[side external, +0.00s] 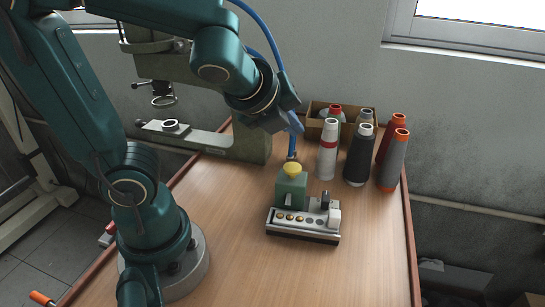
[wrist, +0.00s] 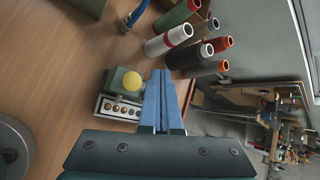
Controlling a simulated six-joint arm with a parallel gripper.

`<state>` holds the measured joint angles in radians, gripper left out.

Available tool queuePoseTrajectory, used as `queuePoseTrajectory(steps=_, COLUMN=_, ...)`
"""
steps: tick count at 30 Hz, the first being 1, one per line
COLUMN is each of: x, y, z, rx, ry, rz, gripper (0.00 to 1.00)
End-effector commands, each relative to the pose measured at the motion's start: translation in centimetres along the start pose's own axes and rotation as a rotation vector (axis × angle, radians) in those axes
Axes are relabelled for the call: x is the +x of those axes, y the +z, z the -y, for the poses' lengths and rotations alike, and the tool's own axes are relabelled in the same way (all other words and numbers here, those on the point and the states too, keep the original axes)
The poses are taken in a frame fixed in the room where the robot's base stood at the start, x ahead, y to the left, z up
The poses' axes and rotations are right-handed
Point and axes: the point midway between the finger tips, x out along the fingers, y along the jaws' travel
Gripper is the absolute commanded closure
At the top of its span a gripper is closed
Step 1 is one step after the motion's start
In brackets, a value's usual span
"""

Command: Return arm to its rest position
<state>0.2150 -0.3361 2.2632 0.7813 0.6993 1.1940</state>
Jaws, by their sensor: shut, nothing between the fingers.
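My gripper (side external: 295,122) is in the air above the table, just above and behind the green control box in the side view. Its blue fingers (wrist: 161,75) are together with nothing between them in the wrist view. The control box (side external: 291,190) is green with a yellow mushroom button (side external: 292,169). It stands on a pale panel base (side external: 286,217) with a row of brass-coloured round parts, a dark knob and a white block.
Several thread cones, including a white one (side external: 327,150) and a black one (side external: 358,158), stand right of my gripper near a cardboard box (side external: 314,129). A grey-green press frame (side external: 250,147) stands behind left. The wooden table (side external: 350,255) is clear in front.

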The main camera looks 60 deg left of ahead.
Motion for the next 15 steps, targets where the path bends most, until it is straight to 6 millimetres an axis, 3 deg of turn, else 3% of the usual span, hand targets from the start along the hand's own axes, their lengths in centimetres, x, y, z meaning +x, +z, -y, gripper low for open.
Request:
queuePoseTrajectory(steps=7, x=0.0, y=0.0, z=0.0, rx=-0.001, ry=0.000, rz=0.001, gripper=1.00)
queuePoseTrajectory(steps=11, x=-0.5, y=1.0, z=-0.2, rx=-0.049, ry=-0.012, rz=0.020, gripper=1.00)
queuePoseTrajectory(steps=13, x=-1.3, y=1.3, z=-1.1, rx=-0.173, ry=-0.003, rz=0.013, gripper=1.00)
queuePoseTrajectory(steps=15, x=-2.3, y=0.7, z=-2.5, rx=-0.452, ry=0.033, rz=-0.022, gripper=1.00)
